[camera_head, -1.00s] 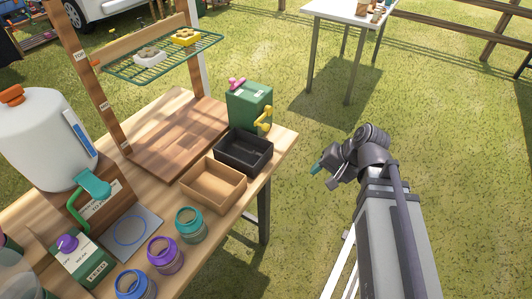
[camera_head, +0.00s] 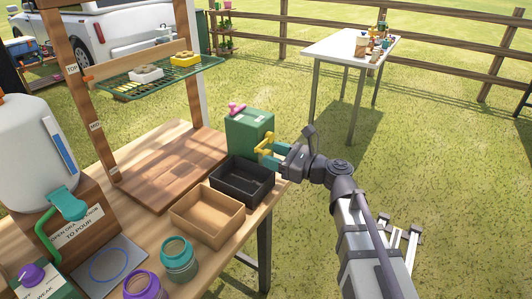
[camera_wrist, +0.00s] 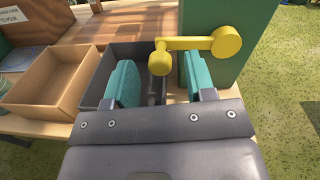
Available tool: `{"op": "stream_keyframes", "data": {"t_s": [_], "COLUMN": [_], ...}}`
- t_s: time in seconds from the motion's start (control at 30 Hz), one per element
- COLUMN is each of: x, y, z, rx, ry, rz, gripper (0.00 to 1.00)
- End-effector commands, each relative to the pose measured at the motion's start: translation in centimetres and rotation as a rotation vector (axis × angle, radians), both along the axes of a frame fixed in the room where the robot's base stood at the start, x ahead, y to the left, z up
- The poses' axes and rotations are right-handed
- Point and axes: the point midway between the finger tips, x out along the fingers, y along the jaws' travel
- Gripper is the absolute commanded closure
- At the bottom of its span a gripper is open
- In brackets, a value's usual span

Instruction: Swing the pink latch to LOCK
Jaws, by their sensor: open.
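The pink latch (camera_head: 237,108) sits on top of the green box (camera_head: 248,135) at the back right of the wooden table. A yellow crank (camera_head: 265,147) is on the box's right side; in the wrist view the yellow crank (camera_wrist: 197,43) lies across the box face. My gripper (camera_head: 274,152) is at the yellow crank, below the pink latch. In the wrist view my gripper (camera_wrist: 158,82) has its two teal fingers apart, with the crank's knob end between and beyond them. I cannot tell whether they touch it. The latch is out of the wrist view.
A black tray (camera_head: 242,182) and a tan tray (camera_head: 207,215) stand in front of the green box. A wire shelf (camera_head: 160,75) with blocks on it hangs to the left above a wooden board (camera_head: 172,168).

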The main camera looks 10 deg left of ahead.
Motion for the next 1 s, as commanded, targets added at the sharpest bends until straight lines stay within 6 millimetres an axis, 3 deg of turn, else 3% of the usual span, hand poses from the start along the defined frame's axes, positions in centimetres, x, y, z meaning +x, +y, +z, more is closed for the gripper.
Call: {"op": "stream_keyframes", "data": {"t_s": [0.2,0.43,1.0], "x": [1.0,1.0,1.0], "y": [2.6,2.8,2.7], "z": [0.0,0.0,0.0], "rx": [0.0,0.0,-0.001], "ry": [-0.001,-0.001,-0.001], "rz": [0.0,0.0,-0.001], "gripper": [0.5,0.5,1.0]}}
